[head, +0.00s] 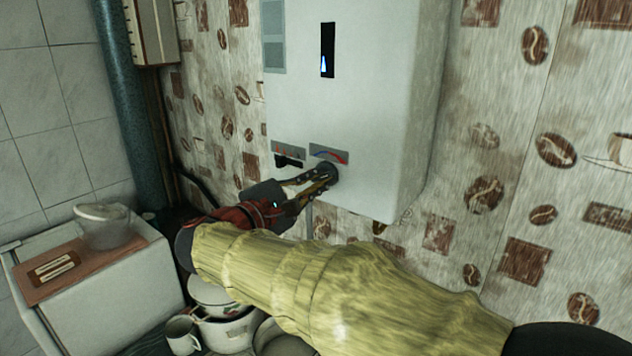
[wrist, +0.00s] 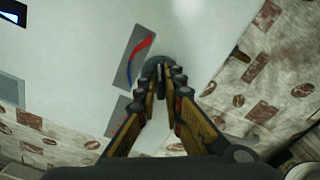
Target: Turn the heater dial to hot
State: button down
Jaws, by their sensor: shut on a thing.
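The white heater (head: 365,90) hangs on the wall, with a dark round dial (head: 328,172) low on its front. Above the dial is a label (head: 329,154) with a blue-to-red arc; the label (wrist: 138,52) also shows in the wrist view. My gripper (head: 322,180) reaches the dial from the lower left and is shut on it. In the wrist view the fingertips (wrist: 163,76) sit on both sides of the dial (wrist: 157,65), hiding part of it. The dial's pointer position cannot be made out.
A second control (head: 288,160) sits left of the dial. A window with a small blue flame (head: 326,62) is higher up. Below are enamel pots (head: 225,325), a mug (head: 182,335) and a white cabinet (head: 120,295) bearing a brown board and a clear container (head: 103,226). A dark pipe (head: 130,100) runs up the left.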

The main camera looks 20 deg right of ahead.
jog(key=c, duration=1.9)
grip_release()
jog(key=shift+a, duration=0.1)
jog(key=v, duration=1.2)
